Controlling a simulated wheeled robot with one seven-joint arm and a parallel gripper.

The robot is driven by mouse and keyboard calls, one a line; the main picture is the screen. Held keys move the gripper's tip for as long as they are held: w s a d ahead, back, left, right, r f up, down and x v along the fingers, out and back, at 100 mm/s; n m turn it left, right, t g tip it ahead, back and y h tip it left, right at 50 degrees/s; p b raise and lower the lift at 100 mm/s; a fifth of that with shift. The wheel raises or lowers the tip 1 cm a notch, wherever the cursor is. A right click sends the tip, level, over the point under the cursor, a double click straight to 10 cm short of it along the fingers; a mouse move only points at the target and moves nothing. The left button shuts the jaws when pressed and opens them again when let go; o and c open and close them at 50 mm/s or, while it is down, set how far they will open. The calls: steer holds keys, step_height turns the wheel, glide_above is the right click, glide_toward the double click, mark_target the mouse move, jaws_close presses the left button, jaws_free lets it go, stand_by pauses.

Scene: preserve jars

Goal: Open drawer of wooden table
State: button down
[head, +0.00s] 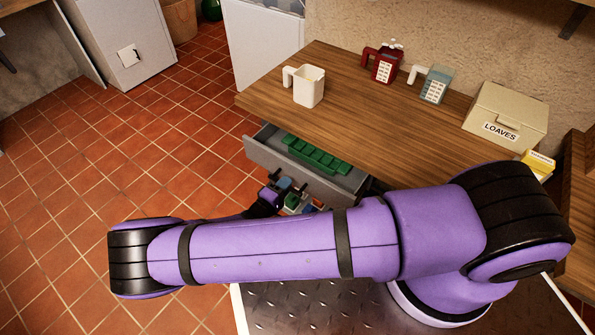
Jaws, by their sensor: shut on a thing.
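The wooden table (345,85) stands against the wall, with its grey drawer (262,150) pulled out from the front edge. A green divided tray (318,155) lies inside the drawer. My gripper (284,192) is low in front of the drawer front, partly hidden behind my purple arm. It is shut at the drawer front, where the handle would be; the handle itself cannot be made out. The right end of the drawer is close to my arm.
On the tabletop are a white mug (309,86), a red container (386,64), a blue-grey container (436,84), a LOAVES box (507,116) and a yellow box (539,164). Small coloured items show below the drawer. Tiled floor (130,150) is clear at left.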

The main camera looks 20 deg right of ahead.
steer(key=v, duration=1.7)
steer(key=shift+s+a, duration=0.15)
steer(key=c, duration=1.1)
jaws_free()
steer(key=v, duration=1.1)
